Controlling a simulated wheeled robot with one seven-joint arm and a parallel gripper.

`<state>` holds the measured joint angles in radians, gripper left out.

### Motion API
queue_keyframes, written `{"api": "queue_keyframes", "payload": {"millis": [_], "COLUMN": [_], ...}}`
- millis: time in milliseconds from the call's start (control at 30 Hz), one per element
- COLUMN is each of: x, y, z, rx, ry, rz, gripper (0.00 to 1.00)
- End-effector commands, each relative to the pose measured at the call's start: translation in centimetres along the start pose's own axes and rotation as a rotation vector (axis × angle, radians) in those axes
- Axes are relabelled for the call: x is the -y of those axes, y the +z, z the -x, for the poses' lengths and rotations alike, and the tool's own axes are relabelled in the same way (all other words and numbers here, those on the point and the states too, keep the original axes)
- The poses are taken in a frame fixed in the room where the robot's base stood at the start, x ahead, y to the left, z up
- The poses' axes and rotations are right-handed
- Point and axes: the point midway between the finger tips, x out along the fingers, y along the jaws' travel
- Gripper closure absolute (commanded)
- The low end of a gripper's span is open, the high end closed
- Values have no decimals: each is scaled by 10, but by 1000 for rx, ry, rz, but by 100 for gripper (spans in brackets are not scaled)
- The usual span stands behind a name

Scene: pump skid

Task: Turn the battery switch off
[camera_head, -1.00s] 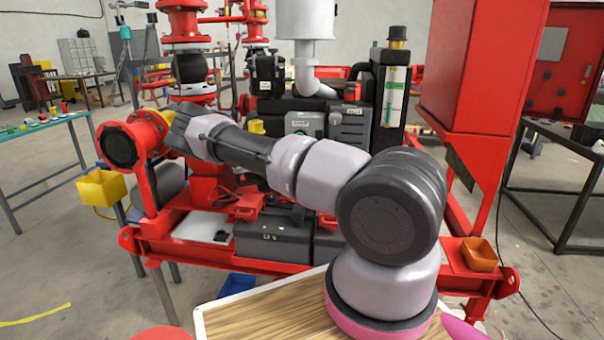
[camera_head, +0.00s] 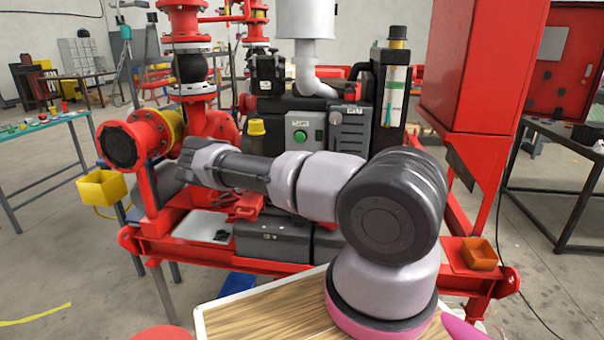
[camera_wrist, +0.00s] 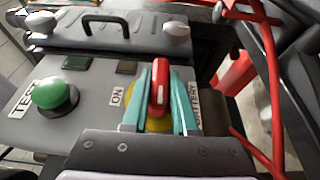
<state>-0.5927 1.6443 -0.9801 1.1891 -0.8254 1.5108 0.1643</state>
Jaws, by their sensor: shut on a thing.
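The battery switch has a red handle (camera_wrist: 160,85) over a yellow base (camera_wrist: 158,122) in the wrist view. My gripper (camera_wrist: 159,100) has its teal fingers closed on the two sides of the handle. The handle points up the picture, with an ON label (camera_wrist: 118,96) at its left and a BATTERY label (camera_wrist: 194,102) at its right. The fingers hide part of the base. In the head view my arm hides the switch and the fingers.
A green TEST button (camera_wrist: 50,93) stands left of the switch on the same grey panel. A dark box with a black carry handle (camera_wrist: 105,20) lies beyond it. Red bars and cables (camera_wrist: 265,80) run close on the right.

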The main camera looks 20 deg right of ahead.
Motion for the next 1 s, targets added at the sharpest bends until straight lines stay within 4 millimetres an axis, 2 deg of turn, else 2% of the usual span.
{"api": "queue_keyframes", "payload": {"millis": [133, 167, 200, 233, 533, 633, 767, 1000], "x": [1, 1, 1, 1, 0, 0, 1, 1], "y": [1, 1, 1, 1, 0, 0, 0, 0], "z": [-1, -1, -1, -1, 0, 6, 26, 75], "rx": [3, 3, 3, 3, 1, 0, -3, -2], "ry": [0, 0, 0, 0, -1, -1, -2, -1], "rz": [1, 2, 1, 1, 1, 0, 0, 0], "gripper": [100, 66, 51, 44, 44, 44, 44, 44]}}
